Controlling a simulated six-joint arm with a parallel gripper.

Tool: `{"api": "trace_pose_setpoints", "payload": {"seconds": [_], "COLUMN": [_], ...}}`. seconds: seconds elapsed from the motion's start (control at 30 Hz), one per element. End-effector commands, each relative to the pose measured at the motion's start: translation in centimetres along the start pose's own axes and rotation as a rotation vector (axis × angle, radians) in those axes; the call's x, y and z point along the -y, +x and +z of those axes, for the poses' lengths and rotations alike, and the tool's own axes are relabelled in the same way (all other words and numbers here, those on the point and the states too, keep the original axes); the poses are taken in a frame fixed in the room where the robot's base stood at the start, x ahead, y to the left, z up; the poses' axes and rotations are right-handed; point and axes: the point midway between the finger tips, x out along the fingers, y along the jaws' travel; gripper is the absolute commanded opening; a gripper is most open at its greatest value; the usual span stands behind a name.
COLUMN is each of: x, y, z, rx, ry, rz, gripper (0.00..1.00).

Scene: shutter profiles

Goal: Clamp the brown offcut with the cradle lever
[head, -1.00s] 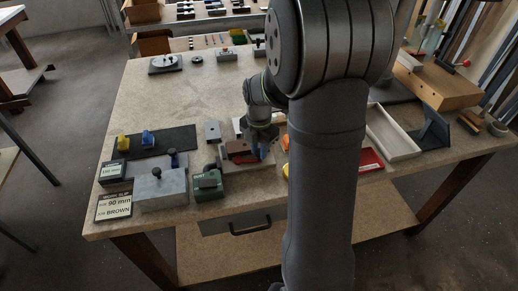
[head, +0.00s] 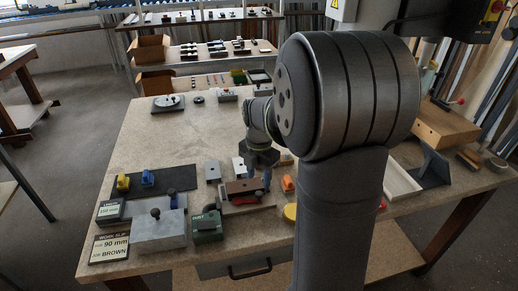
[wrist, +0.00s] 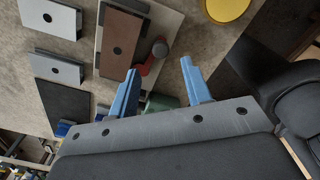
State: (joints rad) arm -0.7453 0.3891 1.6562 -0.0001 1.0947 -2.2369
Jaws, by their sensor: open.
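The brown offcut (head: 243,187) is a flat bar with a dark hole. It lies on the pale cradle (wrist: 100,43), and in the wrist view the offcut (wrist: 122,38) is seen from above. The red cradle lever (wrist: 147,66), with a dark round knob, is at the offcut's side; I cannot tell whether it presses on it. My gripper (head: 259,175) is above the lever side of the cradle. In the wrist view its blue fingers (wrist: 160,86) are apart with nothing between them, and the knob shows just beyond the left finger.
Grey blocks (wrist: 55,67) lie left of the cradle in the wrist view. An orange item (head: 288,184) and a yellow disc (head: 290,212) are right. The table's back middle is clear.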

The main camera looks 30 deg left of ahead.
Motion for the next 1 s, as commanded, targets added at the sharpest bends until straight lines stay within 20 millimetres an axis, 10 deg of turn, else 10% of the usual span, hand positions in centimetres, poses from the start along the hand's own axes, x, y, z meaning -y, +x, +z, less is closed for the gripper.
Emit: {"api": "trace_pose_setpoints", "payload": {"seconds": [0.43, 1.0], "x": [-0.1, 0.0], "y": [-9.8, -11.4], "z": [0.0, 0.0], "rx": [0.002, 0.0], "ry": [0.0, 0.0], "rz": [0.002, 0.0], "gripper": [0.45, 0.45]}}
